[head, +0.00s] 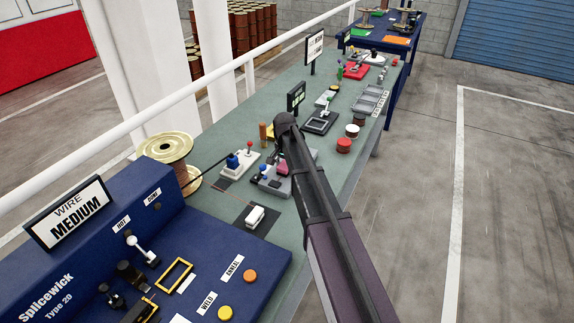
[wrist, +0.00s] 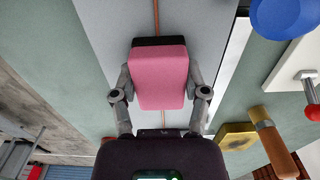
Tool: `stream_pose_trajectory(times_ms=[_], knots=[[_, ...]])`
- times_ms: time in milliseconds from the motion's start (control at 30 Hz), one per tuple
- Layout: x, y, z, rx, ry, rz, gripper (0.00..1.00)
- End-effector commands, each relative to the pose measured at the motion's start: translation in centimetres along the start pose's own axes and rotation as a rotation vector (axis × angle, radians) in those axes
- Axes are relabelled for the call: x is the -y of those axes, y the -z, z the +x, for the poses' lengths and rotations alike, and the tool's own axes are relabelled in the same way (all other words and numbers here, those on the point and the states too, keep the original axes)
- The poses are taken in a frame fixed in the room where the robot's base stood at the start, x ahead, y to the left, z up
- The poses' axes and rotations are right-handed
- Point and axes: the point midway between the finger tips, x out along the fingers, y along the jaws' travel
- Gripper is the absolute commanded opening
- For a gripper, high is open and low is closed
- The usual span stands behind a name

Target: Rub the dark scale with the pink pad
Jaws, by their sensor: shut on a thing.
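The pink pad (wrist: 160,80), a block with a black layer at its far end, is held between the two fingers of my gripper (wrist: 161,76) in the wrist view. It lies over a grey plate (wrist: 105,40) with a thin copper-coloured strip (wrist: 156,14) running along it, and covers part of that strip. I cannot tell whether the pad touches the strip. The pink pad also shows in the head view (head: 283,168), low over the grey fixture, while my arm hides most of my gripper there. I cannot make out the dark scale in either view; it may be hidden.
A blue knob (wrist: 285,14), a red-balled lever (wrist: 312,110), a wooden handle (wrist: 273,140) and a yellow piece (wrist: 236,136) stand to the right in the wrist view.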

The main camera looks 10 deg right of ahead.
Motion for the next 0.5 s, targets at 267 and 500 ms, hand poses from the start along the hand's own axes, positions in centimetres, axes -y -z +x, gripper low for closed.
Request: stream_pose_trajectory(times_ms=[267, 500], knots=[[-0.03, -0.85, -0.07, -0.001, 0.0, 0.001, 0.21], [-0.02, -0.81, -0.08, -0.001, 0.0, 0.001, 0.21]])
